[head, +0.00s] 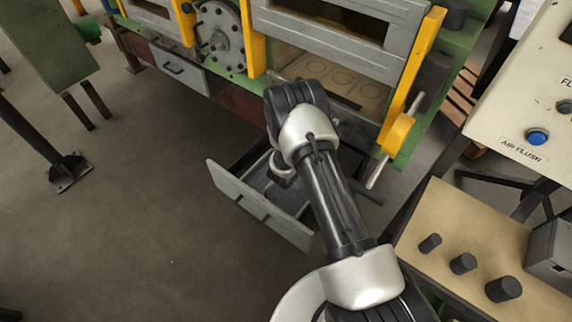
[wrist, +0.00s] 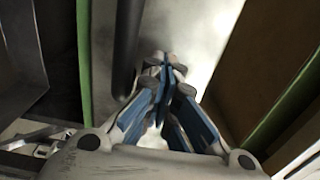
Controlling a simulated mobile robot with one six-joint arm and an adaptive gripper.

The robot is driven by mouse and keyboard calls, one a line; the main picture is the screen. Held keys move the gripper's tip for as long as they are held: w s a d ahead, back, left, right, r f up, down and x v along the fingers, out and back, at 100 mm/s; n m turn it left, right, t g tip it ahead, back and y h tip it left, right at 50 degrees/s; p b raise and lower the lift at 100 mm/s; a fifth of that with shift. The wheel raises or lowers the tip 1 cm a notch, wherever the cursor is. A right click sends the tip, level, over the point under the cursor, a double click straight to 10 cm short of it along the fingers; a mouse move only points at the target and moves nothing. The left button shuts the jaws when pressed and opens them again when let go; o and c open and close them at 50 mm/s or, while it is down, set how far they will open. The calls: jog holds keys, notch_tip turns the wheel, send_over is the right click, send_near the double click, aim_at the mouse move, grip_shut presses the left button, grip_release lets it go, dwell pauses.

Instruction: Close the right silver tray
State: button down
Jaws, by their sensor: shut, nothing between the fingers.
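The right silver tray (head: 240,198) is a grey drawer with a dark bar handle on its front. In the head view it stands pulled out from under the green furnace frame, and its inside shows from above. My arm reaches across it and hides its right and rear parts. My gripper (wrist: 165,68) shows in the wrist view with its blue-sided fingers together and nothing between them. A dark bar and a pale grey surface lie beyond the fingertips; I cannot tell which parts these are. In the head view my arm mostly hides the gripper.
The left silver tray (head: 180,68) sits in the frame at the upper left. A tan bench (head: 450,220) with dark cylinders and a control panel (head: 520,105) are at the right.

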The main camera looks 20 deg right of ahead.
jog(key=p+v, duration=0.2)
jog(key=v, duration=1.2)
jog(key=shift+p, duration=0.35)
jog(key=s+d+r+m+g+h, duration=0.1)
jog(key=s+d+r+m+g, duration=0.15)
jog(key=r+m, duration=0.4)
jog(key=s+d+r+m+g+h, duration=0.1)
jog(key=s+d+r+m+g, duration=0.15)
jog(key=r+m+g, duration=0.35)
jog(key=s+d+r+m+g+y, duration=0.25)
jog(key=s+r+m+y, duration=0.25)
jog(key=s+r+m, duration=0.55)
jog(key=s+a+r+m+t+y, duration=0.2)
jog(key=s+a+m+y, duration=0.3)
jog(key=m, duration=0.5)
jog(key=s+a+r+m+t+y, duration=0.3)
jog(key=s+a+r+m+y, duration=0.2)
jog(key=s+a+m, duration=0.4)
jog(key=shift+s+a+m+y, duration=0.2)
jog(key=shift+a+m+y, duration=0.4)
jog(key=shift+a+y, duration=0.3)
